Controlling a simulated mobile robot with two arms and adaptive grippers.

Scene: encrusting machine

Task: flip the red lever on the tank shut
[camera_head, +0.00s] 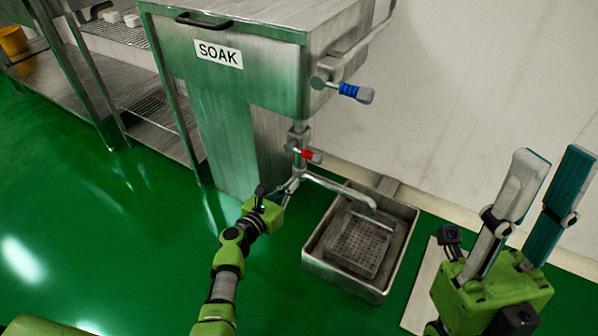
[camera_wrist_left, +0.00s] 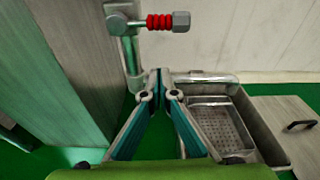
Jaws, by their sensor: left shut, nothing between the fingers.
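The steel tank (camera_head: 225,70) labelled SOAK has a drain pipe below it. The red lever (camera_head: 310,155) is on that pipe and sticks out to the right, roughly horizontal. It also shows at the top of the left wrist view (camera_wrist_left: 160,21). My left gripper (camera_head: 291,185) is shut and empty, just below the lever and close to the pipe. In the left wrist view its fingertips (camera_wrist_left: 160,75) meet below the lever, apart from it in the picture. My right gripper (camera_head: 557,155) is open and empty, raised at the right, well away from the lever.
A blue-handled valve (camera_head: 350,91) sits higher on the tank's side. The spout (camera_head: 340,188) reaches over a steel basin (camera_head: 312,255) holding a perforated tray (camera_head: 362,240). A flat panel (camera_head: 420,285) lies beside it. A metal shelf (camera_head: 150,95) stands left. The green floor is clear in front.

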